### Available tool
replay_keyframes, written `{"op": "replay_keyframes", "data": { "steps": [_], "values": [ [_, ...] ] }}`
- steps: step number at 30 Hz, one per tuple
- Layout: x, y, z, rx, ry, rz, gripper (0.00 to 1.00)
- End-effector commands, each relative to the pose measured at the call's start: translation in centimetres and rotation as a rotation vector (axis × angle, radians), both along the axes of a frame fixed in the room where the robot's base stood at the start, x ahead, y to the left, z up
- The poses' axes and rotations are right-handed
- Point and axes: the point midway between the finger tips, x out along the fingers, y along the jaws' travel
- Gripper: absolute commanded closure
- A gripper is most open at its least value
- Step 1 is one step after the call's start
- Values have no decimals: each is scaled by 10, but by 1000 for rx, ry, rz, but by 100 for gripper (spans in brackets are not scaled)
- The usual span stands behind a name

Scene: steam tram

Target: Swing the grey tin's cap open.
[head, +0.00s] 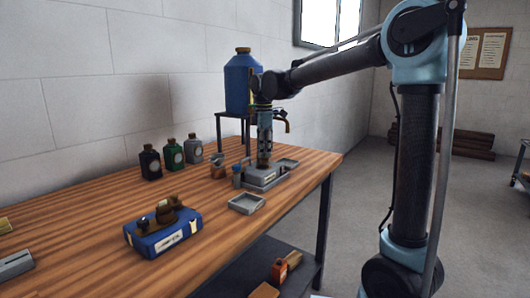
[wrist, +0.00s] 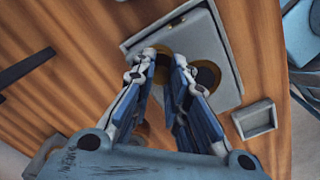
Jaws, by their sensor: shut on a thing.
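The grey tin (head: 262,181) is a low box with a pale label, near the right edge of the wooden bench. In the wrist view the tin (wrist: 222,55) fills the top middle, with brass-brown round parts on its top. My gripper (head: 264,163) points down onto the tin's top. In the wrist view my gripper (wrist: 165,60) has its fingers close together on a brown cap (wrist: 163,70), which shows between the fingertips. The fingers hide much of the cap, and I cannot tell how far it is swung.
A blue tin (head: 165,236) with brown parts on top stands at the front. A small grey tray (head: 246,204) lies before the grey tin. Black (head: 150,163), green (head: 173,155) and grey (head: 193,150) bottles stand at the back. A large blue can (head: 240,85) stands behind.

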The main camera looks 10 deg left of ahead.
Motion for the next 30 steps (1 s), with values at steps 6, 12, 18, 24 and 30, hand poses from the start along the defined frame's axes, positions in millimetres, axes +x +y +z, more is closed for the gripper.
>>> {"op": "replay_keyframes", "data": {
  "steps": [6, 12, 18, 24, 30],
  "values": [
    [-1, 1, 0, 1, -1, -42, 100],
    [-4, 3, 0, 1, -1, -154, 100],
    [-8, 7, 0, 1, -1, -333, 100],
    [-11, 12, 0, 1, -1, -524, 100],
    [-14, 18, 0, 0, 0, -709, 100]
  ]
}}
